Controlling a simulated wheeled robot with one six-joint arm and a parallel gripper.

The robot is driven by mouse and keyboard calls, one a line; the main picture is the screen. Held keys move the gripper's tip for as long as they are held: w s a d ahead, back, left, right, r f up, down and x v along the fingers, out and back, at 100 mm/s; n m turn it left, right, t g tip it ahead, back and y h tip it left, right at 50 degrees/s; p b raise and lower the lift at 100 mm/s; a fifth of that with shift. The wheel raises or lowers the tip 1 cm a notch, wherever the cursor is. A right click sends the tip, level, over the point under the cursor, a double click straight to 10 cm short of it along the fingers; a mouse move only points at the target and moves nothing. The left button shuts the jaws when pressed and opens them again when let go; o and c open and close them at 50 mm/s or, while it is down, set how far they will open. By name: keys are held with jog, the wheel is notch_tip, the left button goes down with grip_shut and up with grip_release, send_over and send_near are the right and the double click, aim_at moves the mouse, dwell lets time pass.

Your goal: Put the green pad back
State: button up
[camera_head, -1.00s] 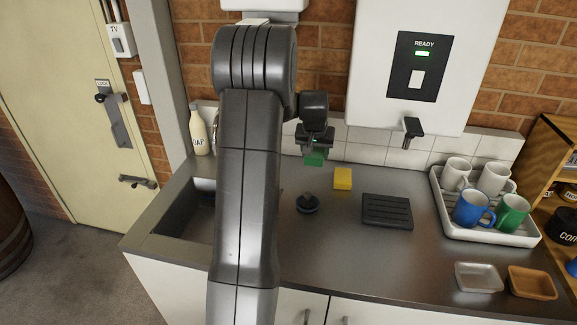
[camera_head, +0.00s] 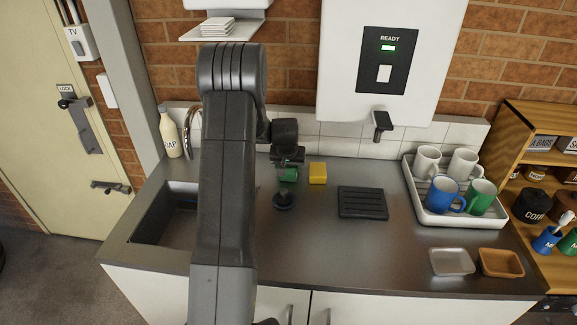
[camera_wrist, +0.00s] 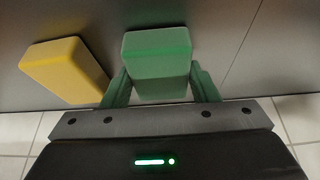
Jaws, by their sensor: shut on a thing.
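The green pad (camera_head: 289,176) is a small block at the back of the steel counter, left of a yellow sponge (camera_head: 317,173). My gripper (camera_head: 288,164) is above the pad and shut on it. In the wrist view the green pad (camera_wrist: 157,62) sits between the two green fingers of my gripper (camera_wrist: 160,88), and the yellow sponge (camera_wrist: 65,70) lies close beside it on the left. I cannot tell whether the pad touches the counter.
A black plug (camera_head: 283,200) stands just in front of the pad. A black ridged mat (camera_head: 362,203) lies to the right, then a white tray (camera_head: 462,217) of mugs. The sink (camera_head: 172,216) is on the left.

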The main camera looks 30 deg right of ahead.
jog(key=shift+f, duration=0.15)
jog(key=o, duration=0.9)
jog(key=shift+r, duration=0.5)
jog(key=b+v, duration=0.2)
jog(key=v, duration=0.9)
jog(key=shift+s+a+r, duration=0.1)
jog(key=shift+s+r, duration=0.1)
jog(key=shift+f, duration=0.15)
